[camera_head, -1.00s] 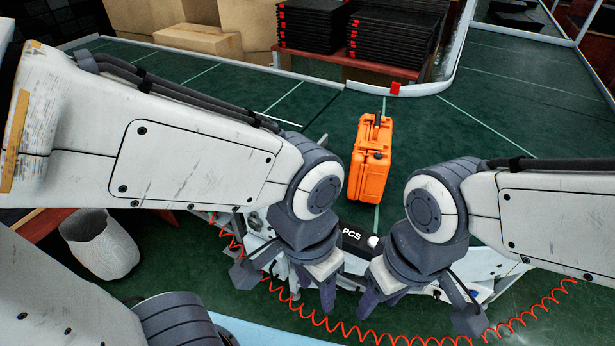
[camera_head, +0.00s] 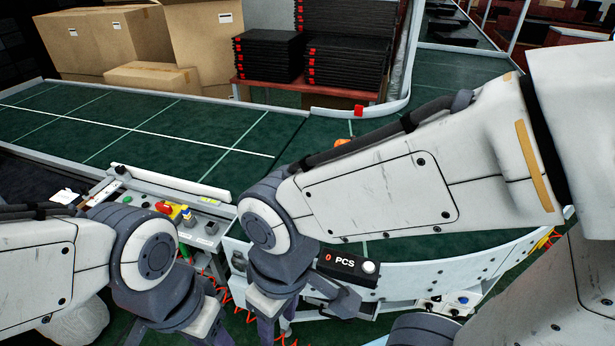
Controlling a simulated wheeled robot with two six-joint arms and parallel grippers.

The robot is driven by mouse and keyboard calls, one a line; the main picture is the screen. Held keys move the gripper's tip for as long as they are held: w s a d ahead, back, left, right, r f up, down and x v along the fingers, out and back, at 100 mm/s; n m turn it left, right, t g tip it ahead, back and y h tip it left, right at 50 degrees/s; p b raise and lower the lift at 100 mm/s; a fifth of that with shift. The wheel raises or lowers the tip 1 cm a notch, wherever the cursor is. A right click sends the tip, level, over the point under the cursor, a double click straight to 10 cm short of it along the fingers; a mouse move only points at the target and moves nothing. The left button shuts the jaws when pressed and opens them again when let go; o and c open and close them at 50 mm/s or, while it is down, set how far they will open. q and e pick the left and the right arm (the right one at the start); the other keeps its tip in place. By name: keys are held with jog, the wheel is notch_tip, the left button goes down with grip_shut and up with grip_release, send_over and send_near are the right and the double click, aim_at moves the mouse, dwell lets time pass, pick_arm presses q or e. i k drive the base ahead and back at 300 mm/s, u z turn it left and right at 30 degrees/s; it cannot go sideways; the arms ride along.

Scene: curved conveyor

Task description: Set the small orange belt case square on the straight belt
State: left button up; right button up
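The orange case (camera_head: 342,143) is almost wholly hidden behind my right arm; only a small orange bit shows above the forearm, over the curved belt. The straight green belt (camera_head: 140,125) with pale grid lines runs off to the left, its top bare. My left gripper (camera_head: 190,332) hangs low at the bottom left, in front of the control panel. My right gripper (camera_head: 275,330) hangs low at bottom centre, left of the counter box. Both grippers are away from the case. Their fingertips are cut off or hidden, so their opening does not show clearly.
A control panel (camera_head: 150,205) with coloured buttons stands at the straight belt's near edge. A counter box (camera_head: 345,264) reading 0 PCS sits on the curved belt's near side. Cardboard boxes (camera_head: 95,45) and stacked black trays (camera_head: 268,58) stand behind the belts.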

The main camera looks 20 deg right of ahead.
aim_at(190, 170)
jog(key=u, duration=0.05)
jog(key=i, duration=1.2)
jog(key=z, duration=0.75)
